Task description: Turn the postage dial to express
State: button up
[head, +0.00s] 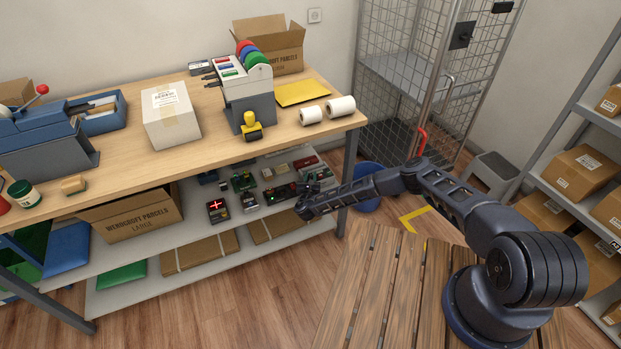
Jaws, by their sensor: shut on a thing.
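No postage dial can be clearly made out in the head view. Several small devices sit on the white lower shelf (240,232) under the counter. One is a dark box with a red cross on its face (217,210). A dark device with red parts (281,194) lies further right. My arm reaches left from the right side, and my gripper (305,207) is at the right end of this group, next to the dark device. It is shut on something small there. The jaws, what they hold and any dial setting are too small or hidden to read.
The wooden counter (225,140) above holds a white parcel (171,115), a stamp rack (248,95), a yellow-handled tool (251,126) and paper rolls (340,106). A counter leg (348,165) stands just behind my arm. A wire cage (400,100) and parcel shelves (575,125) are right.

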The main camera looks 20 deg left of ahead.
jog(key=shift+m+t+h, duration=0.3)
jog(key=shift+m+h, duration=0.7)
jog(key=shift+h, duration=0.9)
jog(key=o, duration=0.7)
jog(key=s, duration=0.5)
jog(key=shift+s, duration=0.2)
jog(key=r, duration=0.7)
jog(key=shift+w, duration=0.2)
jog(key=shift+c, duration=0.2)
